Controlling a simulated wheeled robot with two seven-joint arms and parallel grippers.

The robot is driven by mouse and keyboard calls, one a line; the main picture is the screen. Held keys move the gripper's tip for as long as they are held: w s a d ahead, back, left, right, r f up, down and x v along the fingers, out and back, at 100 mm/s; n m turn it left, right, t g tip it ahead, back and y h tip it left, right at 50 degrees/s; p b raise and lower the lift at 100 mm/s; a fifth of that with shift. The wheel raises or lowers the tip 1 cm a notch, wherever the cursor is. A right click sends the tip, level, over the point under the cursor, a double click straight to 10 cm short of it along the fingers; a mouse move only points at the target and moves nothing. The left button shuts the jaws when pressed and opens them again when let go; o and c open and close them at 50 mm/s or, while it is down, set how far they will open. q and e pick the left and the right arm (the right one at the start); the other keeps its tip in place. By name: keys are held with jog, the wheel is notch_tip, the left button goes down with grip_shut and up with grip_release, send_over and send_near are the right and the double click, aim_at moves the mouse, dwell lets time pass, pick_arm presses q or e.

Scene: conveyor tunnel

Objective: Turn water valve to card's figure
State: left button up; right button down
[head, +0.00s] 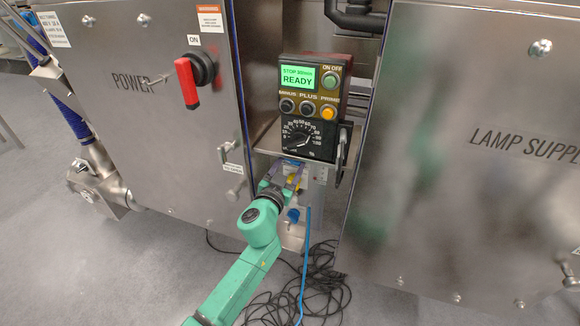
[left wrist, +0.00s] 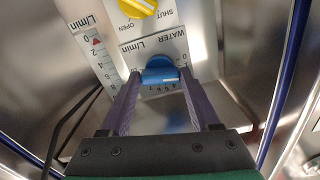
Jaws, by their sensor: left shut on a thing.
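The blue water valve knob (left wrist: 160,74) sits on a white plate marked WATER and L/min (left wrist: 160,45), which appears upside down in the left wrist view. A number scale runs around the knob, partly hidden by it and the fingers. In the head view the knob is a small blue patch (head: 293,162) below the control box. My left gripper (left wrist: 160,78) is shut on the knob, one purple finger on each side; it also shows in the head view (head: 287,167). I cannot make out the card's figure. My right gripper is not in view.
A yellow SHUT/OPEN knob (left wrist: 138,6) is close to the water valve. A control box (head: 314,108) reading READY stands above. Steel cabinets (head: 155,110) flank the narrow gap. A blue hose (head: 305,260) and black cables (head: 290,300) lie below.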

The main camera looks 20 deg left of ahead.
pick_arm(q)
jog(key=m, duration=0.2)
jog(key=shift+m, duration=0.4)
jog(key=m, duration=0.4)
jog(key=shift+f+m, duration=0.1)
jog(key=shift+m, duration=0.3)
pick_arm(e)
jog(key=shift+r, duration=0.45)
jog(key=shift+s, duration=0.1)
pick_arm(q)
jog(key=o, duration=1.4)
jog(key=shift+c, duration=0.2)
jog(key=s+a, duration=0.1)
jog(key=s, duration=1.3)
jog(key=shift+s+b, duration=0.3)
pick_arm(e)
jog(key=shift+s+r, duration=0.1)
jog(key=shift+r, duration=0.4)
